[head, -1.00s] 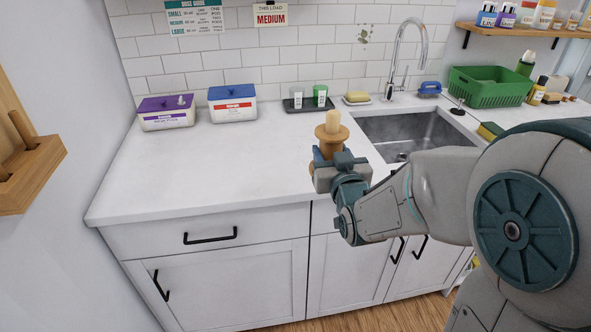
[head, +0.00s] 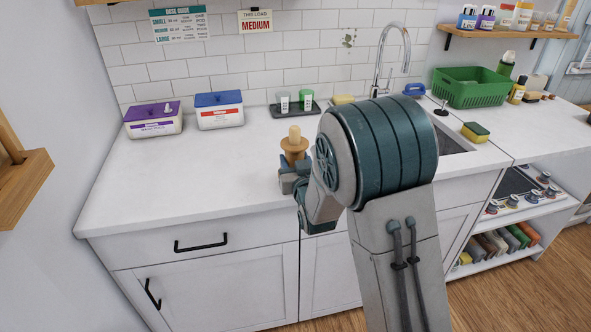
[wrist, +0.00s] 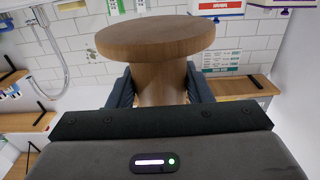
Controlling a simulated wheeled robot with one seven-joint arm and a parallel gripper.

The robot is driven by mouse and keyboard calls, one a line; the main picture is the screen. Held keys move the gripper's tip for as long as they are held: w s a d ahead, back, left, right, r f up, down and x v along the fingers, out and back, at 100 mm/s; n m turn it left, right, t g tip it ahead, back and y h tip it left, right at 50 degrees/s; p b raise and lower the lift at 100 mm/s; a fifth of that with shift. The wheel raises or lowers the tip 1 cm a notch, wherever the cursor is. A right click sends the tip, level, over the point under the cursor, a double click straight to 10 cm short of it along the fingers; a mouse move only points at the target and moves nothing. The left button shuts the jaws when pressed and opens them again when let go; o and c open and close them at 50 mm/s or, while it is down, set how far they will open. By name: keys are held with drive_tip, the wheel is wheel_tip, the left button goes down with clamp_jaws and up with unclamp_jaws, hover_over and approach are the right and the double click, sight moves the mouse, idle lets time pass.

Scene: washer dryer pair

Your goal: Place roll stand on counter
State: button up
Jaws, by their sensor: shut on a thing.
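The roll stand (head: 294,147) is a wooden piece with a round disc and a post. In the head view it stands out above my gripper (head: 291,172), over the front part of the white counter (head: 190,180). In the wrist view the stand's disc (wrist: 155,36) and thick stem (wrist: 160,85) fill the middle, and my gripper (wrist: 160,92) is shut with a dark finger on each side of the stem. My arm hides part of the counter and most of the sink. I cannot tell if the stand touches the counter.
A purple-lidded box (head: 153,120) and a blue-lidded box (head: 219,110) stand at the back left. A dark tray (head: 295,110) with two small containers is behind the stand. A green basket (head: 474,87) and a sponge (head: 475,132) are to the right. The left counter is clear.

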drive_tip(key=shift+f, duration=1.55)
drive_tip(key=shift+f, duration=0.15)
drive_tip(key=o, duration=1.2)
drive_tip(key=shift+o, duration=0.2)
drive_tip(key=shift+r+p, duration=0.25)
drive_tip(key=shift+p, duration=0.05)
drive_tip(key=b+v, duration=0.7)
drive_tip(key=v, duration=0.5)
drive_tip(key=shift+d+f, duration=0.1)
